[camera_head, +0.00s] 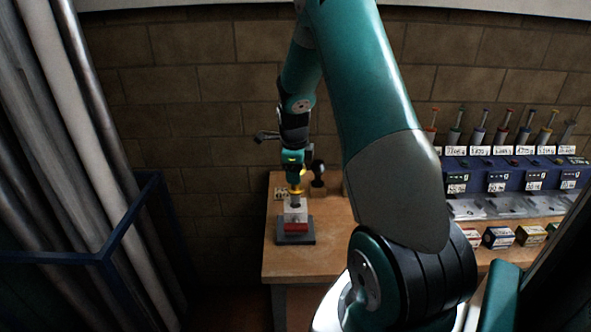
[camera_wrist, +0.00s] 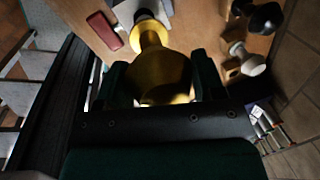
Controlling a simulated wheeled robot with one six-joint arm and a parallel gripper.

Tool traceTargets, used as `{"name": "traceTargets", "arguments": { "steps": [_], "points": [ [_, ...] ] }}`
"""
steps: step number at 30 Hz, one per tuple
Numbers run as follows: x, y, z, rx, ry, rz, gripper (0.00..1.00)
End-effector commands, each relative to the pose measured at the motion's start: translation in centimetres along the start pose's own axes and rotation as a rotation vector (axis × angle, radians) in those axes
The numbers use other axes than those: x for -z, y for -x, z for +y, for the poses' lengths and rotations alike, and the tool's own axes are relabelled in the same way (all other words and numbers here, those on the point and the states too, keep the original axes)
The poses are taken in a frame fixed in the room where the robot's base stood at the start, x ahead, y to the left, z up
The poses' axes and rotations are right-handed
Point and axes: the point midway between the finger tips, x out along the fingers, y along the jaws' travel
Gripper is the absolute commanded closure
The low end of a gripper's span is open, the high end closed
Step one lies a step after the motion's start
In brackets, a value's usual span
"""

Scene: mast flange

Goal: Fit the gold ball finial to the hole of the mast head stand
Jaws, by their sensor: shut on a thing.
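The gold ball finial (camera_wrist: 158,75) is in my gripper (camera_wrist: 160,82), its round body between the two dark green fingers in the wrist view. Its narrower neck and a flared gold collar point away from the wrist. In the head view my gripper (camera_head: 295,180) is above the mast head stand (camera_head: 296,214), with a bit of the gold finial (camera_head: 296,191) showing below it. The stand has a dark base, a red part and a pale upper block. The finial's collar hides the hole, so I cannot tell whether its end is in it.
The stand is on a wooden table (camera_head: 268,262) against a brick wall. A dark knobbed object (camera_head: 318,172) stands behind it to the right. A blue rack (camera_head: 512,172) with several coloured-top tools and small boxes is at the right. A blue frame (camera_head: 110,256) stands left.

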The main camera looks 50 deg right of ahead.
Motion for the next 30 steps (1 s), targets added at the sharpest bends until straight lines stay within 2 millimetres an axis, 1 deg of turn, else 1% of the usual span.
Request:
{"name": "traceTargets", "arguments": {
  "steps": [30],
  "points": [
    [0.0,-2.4,0.5,0.001,0.000,0.000,0.79]
  ]
}}
